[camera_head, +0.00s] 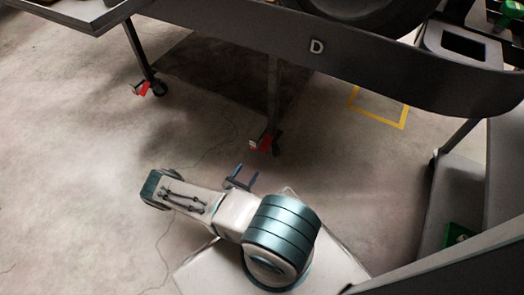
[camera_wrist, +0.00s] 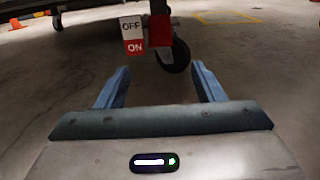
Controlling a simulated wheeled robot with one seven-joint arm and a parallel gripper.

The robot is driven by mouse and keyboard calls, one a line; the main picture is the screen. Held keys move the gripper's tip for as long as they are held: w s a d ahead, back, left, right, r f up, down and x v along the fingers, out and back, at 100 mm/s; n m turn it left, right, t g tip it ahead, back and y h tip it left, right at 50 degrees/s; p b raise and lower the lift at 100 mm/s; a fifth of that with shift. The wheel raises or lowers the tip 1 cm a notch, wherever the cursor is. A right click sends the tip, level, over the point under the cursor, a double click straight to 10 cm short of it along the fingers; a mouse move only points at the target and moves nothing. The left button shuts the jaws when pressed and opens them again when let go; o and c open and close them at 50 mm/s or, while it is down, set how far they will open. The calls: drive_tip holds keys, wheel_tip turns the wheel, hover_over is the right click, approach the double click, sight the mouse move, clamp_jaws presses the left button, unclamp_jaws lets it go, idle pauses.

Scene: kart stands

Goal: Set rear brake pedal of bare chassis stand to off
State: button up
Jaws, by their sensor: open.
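A dark stand (camera_head: 395,62) with a "D" on its side panel stands on casters. The nearer leg's caster has a red brake pedal (camera_head: 262,141), and a farther leg has another red pedal (camera_head: 141,88). In the wrist view a pedal (camera_wrist: 132,47) with a white OFF part above a red ON part sits beside a black caster wheel (camera_wrist: 173,56); a second red piece (camera_wrist: 159,31) is right of it. My gripper (camera_head: 247,173) is open and empty, low over the floor, short of the nearer pedal. Its blue fingers (camera_wrist: 161,68) point toward the caster, apart from it.
A grey tabletop edge (camera_head: 95,20) is at the upper left. A shelf unit with a green bin (camera_head: 457,234) stands at the right. Yellow tape (camera_head: 378,118) marks the floor behind the pedal. Open floor lies left.

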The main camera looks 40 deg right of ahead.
sight(264, 148)
drive_tip(key=b+x, duration=0.3)
drive_tip(key=x, duration=0.9)
drive_tip(key=shift+s+f+b, duration=0.1)
drive_tip(key=shift+b, duration=0.3)
drive_tip(key=shift+w+d, duration=0.25)
drive_tip(key=shift+d, duration=0.4)
